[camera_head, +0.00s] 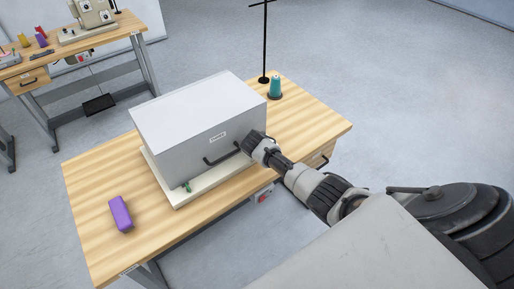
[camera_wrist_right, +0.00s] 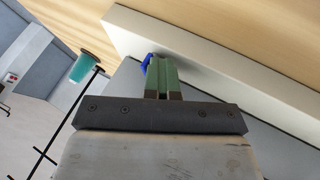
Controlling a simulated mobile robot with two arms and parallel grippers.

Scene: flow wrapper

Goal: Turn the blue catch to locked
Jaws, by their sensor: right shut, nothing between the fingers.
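The blue catch (camera_wrist_right: 147,65) shows in the right wrist view as a small blue piece by the pale base of the box, partly hidden behind my fingers. In the head view my right gripper and wrist cover that spot. My right gripper (camera_wrist_right: 161,75) is shut with nothing between its green fingers, and its tips are right beside the blue catch; I cannot tell if they touch. In the head view the right gripper (camera_head: 248,145) is at the right end of the box's front. The white-grey box (camera_head: 180,140) stands closed on its base (camera_head: 178,199). My left gripper is not in view.
A green catch (camera_head: 187,186) is at the box's front left, and a black handle (camera_head: 221,156) is on its front. A purple block (camera_head: 120,213) lies on the wooden table (camera_head: 90,187) at left. A teal thread cone (camera_head: 275,88) and a black stand (camera_head: 264,45) are behind.

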